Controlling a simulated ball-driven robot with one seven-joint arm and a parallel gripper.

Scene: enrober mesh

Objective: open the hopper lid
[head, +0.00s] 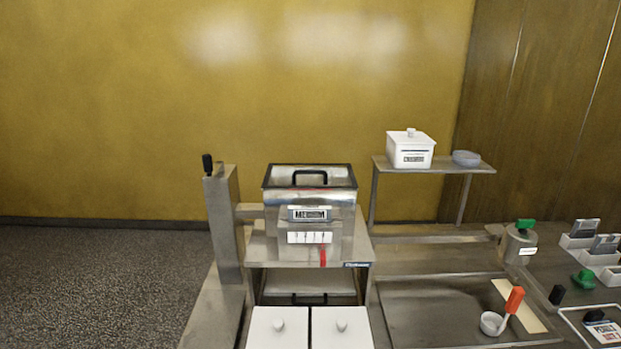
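The hopper (281,212) is a metal box in the middle of the head view, standing on a steel stand. Its lid (276,176) is grey with a dark rim and a black bar handle (310,173) on it. The lid lies flat across the hopper's top and looks closed. The hopper's front carries a dark-framed label (310,214), a white strip (310,237) and a red mark. My gripper is not in view.
A post with a black knob (207,163) stands left of the hopper. Two white lidded bins (277,335) sit in front below. A shelf (430,167) at right holds a white lidded box (411,151) and a grey bowl (466,158). An orange-handled ladle (514,300) lies lower right.

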